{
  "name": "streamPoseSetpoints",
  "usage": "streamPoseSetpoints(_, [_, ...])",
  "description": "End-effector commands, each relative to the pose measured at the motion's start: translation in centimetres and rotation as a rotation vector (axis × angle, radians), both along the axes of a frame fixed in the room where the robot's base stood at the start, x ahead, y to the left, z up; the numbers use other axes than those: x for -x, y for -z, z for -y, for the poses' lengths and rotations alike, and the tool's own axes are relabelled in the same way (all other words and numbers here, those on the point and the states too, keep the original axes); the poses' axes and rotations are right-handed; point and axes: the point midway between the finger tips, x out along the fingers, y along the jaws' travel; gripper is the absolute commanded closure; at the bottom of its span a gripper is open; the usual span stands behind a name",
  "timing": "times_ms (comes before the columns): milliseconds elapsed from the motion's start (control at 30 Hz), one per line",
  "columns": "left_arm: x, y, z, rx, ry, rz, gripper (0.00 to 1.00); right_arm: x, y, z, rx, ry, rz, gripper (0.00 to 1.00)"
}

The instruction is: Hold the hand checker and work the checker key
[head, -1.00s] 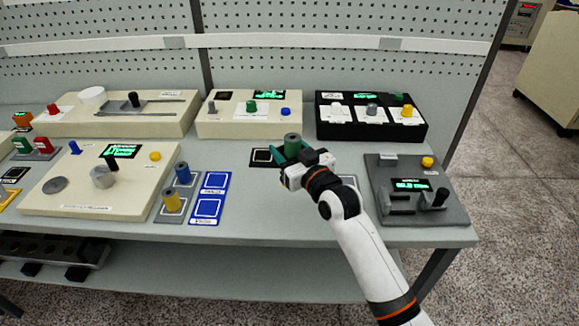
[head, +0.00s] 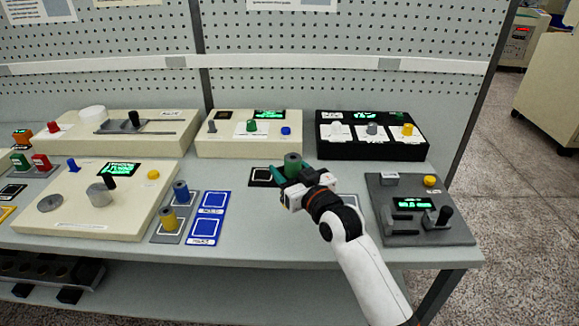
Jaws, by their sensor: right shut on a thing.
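My right gripper (head: 293,183) is at the middle of the table, shut on a green cylinder (head: 293,161) that stands upright between its fingers. The cylinder's lower part is hidden by the gripper, so I cannot tell whether it touches the table. A dark grey device (head: 410,238) with a lit green display, a yellow knob (head: 430,181) and a black-knobbed lever (head: 444,215) sits to the right of my arm. I cannot tell which item is the hand checker or its key. My left gripper is out of view.
A black framed pad (head: 262,177) lies left of the gripper. Blue (head: 181,191) and yellow (head: 168,218) cylinders stand on a grey plate beside two blue pads (head: 207,228). Cream consoles (head: 270,147) and a black one (head: 365,149) line the back. Table is clear between the blue pads and my arm.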

Motion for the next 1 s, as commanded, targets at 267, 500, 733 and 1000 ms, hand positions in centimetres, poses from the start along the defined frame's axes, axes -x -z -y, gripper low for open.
streamPoseSetpoints(267, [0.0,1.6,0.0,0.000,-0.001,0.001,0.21,0.0,2.4,0.0,-0.001,-0.001,0.002,0.80])
streamPoseSetpoints(500, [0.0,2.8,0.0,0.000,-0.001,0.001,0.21,0.0,4.4,0.0,-0.001,0.000,0.000,0.80])
streamPoseSetpoints(733, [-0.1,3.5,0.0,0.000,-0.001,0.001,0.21,0.0,5.6,0.0,-0.002,0.000,0.003,0.80])
streamPoseSetpoints(1000, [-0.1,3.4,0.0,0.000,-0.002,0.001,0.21,0.0,5.6,0.0,-0.002,0.000,0.003,0.80])
